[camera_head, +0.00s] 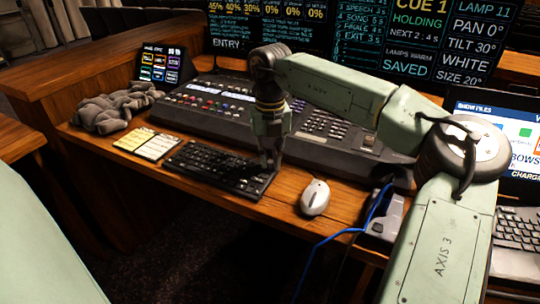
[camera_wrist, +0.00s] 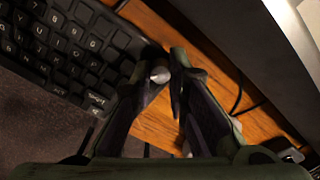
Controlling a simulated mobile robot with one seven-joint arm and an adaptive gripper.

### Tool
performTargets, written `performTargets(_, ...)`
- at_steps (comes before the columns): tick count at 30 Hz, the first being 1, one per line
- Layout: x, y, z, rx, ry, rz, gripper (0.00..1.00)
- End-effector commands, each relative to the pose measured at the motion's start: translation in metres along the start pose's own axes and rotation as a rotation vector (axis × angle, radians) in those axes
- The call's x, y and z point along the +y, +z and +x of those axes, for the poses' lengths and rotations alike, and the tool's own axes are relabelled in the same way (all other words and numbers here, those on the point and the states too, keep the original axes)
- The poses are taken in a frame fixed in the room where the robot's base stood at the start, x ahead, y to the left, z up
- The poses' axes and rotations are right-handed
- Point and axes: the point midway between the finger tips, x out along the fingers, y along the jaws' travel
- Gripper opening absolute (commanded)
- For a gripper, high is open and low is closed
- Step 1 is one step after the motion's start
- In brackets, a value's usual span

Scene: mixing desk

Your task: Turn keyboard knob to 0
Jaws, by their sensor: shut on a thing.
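The black keyboard (camera_head: 215,168) lies on the wooden desk, and its keys fill the upper left of the wrist view (camera_wrist: 62,50). My gripper (camera_head: 269,163) reaches down at the keyboard's right end. In the wrist view its two dark fingers (camera_wrist: 162,76) are closed around a small light grey knob (camera_wrist: 159,75) at the keyboard's corner. The fingers cover most of the knob, and no mark or number on it can be read. In the head view the knob is hidden by my gripper.
A white mouse (camera_head: 315,197) lies right of the keyboard, near a blue cable (camera_head: 325,240). The mixing desk (camera_head: 215,105) stands behind. A laptop (camera_head: 517,235) is at far right.

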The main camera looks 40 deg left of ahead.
Motion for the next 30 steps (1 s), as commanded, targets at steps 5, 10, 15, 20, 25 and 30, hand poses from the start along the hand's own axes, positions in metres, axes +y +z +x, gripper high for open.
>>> performTargets(5,-0.0008,-0.0001,-0.0003,0.001,-0.001,-0.077,0.00)
performTargets(10,-0.0008,-0.0002,-0.0001,0.001,-0.001,-0.120,0.00)
performTargets(15,-0.0008,-0.0002,0.0001,0.001,-0.001,-0.134,0.00)
performTargets(20,-0.0008,-0.0002,0.0001,0.001,-0.001,-0.136,0.00)
performTargets(25,-0.0007,-0.0002,0.0001,0.001,-0.001,-0.136,0.00)
performTargets(30,-0.0006,-0.0001,0.0001,0.001,-0.001,-0.135,0.25)
